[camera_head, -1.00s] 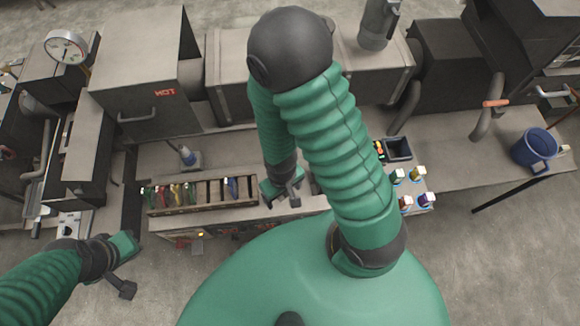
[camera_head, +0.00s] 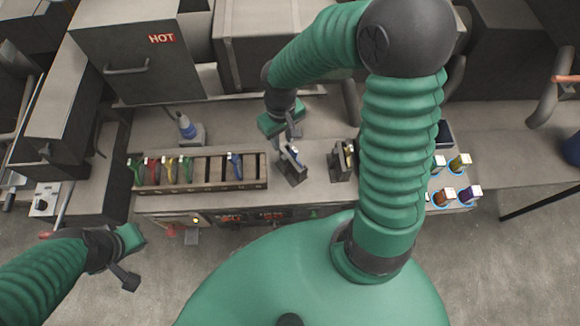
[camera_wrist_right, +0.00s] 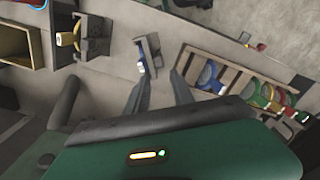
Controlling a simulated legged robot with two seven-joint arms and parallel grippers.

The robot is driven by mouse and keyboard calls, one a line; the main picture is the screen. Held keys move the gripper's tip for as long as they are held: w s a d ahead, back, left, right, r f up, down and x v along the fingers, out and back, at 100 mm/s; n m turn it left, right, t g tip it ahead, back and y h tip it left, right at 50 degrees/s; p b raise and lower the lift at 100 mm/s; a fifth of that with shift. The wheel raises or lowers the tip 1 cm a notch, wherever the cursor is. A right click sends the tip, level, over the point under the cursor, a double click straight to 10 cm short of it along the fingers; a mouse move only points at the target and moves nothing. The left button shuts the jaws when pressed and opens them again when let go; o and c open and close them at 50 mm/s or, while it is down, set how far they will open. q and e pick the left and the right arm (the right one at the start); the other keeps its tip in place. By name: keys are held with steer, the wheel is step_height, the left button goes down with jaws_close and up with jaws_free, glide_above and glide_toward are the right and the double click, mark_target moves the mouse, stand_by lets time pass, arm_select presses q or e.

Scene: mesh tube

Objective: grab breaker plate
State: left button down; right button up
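I cannot tell for certain which piece is the breaker plate. A small dark stand (camera_head: 290,166) holds a blue-and-white piece and also shows in the right wrist view (camera_wrist_right: 149,50). A second dark stand (camera_head: 343,160), with a yellow-and-white piece, is to its right. A wooden rack (camera_head: 220,186) holds several pieces with green, red, yellow and blue parts, with some empty slots. My right gripper (camera_head: 292,126) is over the bench just behind the first stand; its fingers (camera_wrist_right: 158,92) are apart and empty. My left gripper (camera_head: 130,262) hangs low at the left, away from the bench; its opening is unclear.
Several coloured jars (camera_head: 442,196) and a dark open bin (camera_head: 444,134) are on the bench at the right. A box marked HOT (camera_head: 130,60) stands at the back left. Bare bench lies between bottle and gripper.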

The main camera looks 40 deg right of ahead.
mark_target(285, 157)
steer(key=f, duration=0.7)
steer(key=shift+w+d+f, duration=0.15)
steer(key=shift+w+d, duration=0.05)
steer(key=shift+w, duration=0.1)
steer(key=f, duration=0.3)
steer(key=s+f, duration=0.1)
steer(key=shift+a+f, duration=0.25)
steer(key=shift+f, duration=0.05)
steer(key=shift+w+d+f, duration=0.15)
steer(key=shift+f, duration=0.05)
steer(key=shift+c, duration=0.6)
steer(key=shift+d, duration=0.15)
steer(key=c, duration=0.5)
jaws_close()
